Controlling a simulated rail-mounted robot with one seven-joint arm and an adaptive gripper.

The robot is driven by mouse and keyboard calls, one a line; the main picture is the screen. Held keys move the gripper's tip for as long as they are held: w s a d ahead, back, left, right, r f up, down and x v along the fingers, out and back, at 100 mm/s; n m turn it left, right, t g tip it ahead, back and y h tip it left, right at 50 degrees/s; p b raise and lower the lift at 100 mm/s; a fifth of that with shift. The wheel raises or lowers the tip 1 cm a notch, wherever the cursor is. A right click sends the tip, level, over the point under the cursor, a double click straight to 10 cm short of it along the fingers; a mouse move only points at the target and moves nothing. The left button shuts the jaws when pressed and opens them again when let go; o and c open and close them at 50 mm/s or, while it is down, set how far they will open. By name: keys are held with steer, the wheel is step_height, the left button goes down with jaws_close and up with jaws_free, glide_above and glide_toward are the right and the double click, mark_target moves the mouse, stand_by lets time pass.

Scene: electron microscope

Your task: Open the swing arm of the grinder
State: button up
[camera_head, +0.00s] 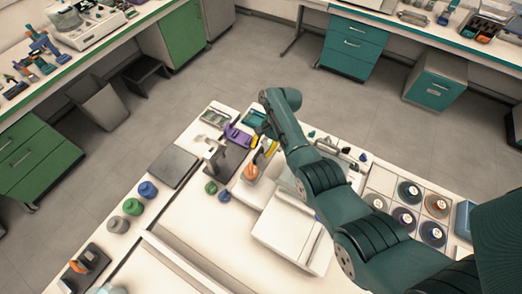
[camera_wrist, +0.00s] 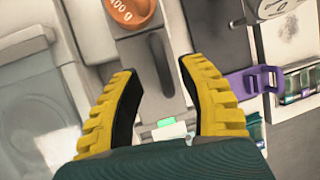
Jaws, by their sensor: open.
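The grinder (camera_head: 251,174) stands on the middle table, with an orange weight on top. In the wrist view, the orange weight (camera_wrist: 130,10), marked in grams, sits on a grey arm-like part (camera_wrist: 138,50). A dark bar-like piece (camera_wrist: 162,65) lies along that part. My gripper (camera_head: 266,151) is at the grinder's far side in the head view. In the wrist view, my gripper (camera_wrist: 159,73) is open, with its yellow fingers on either side of the grey part and dark piece. I cannot tell whether either finger touches. A small green patch (camera_wrist: 165,123) shows between the fingers.
A purple holder (camera_head: 237,136) and a grey instrument (camera_head: 214,153) stand to the left of the grinder. Several jars (camera_head: 132,206) line the table's left side. A white box (camera_head: 286,232) is in front, under my arm. Round discs (camera_head: 409,192) lie at right.

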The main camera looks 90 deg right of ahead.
steer(key=v, duration=1)
steer(key=shift+s+r, duration=0.25)
steer(key=shift+r, duration=0.05)
steer(key=shift+d, duration=0.1)
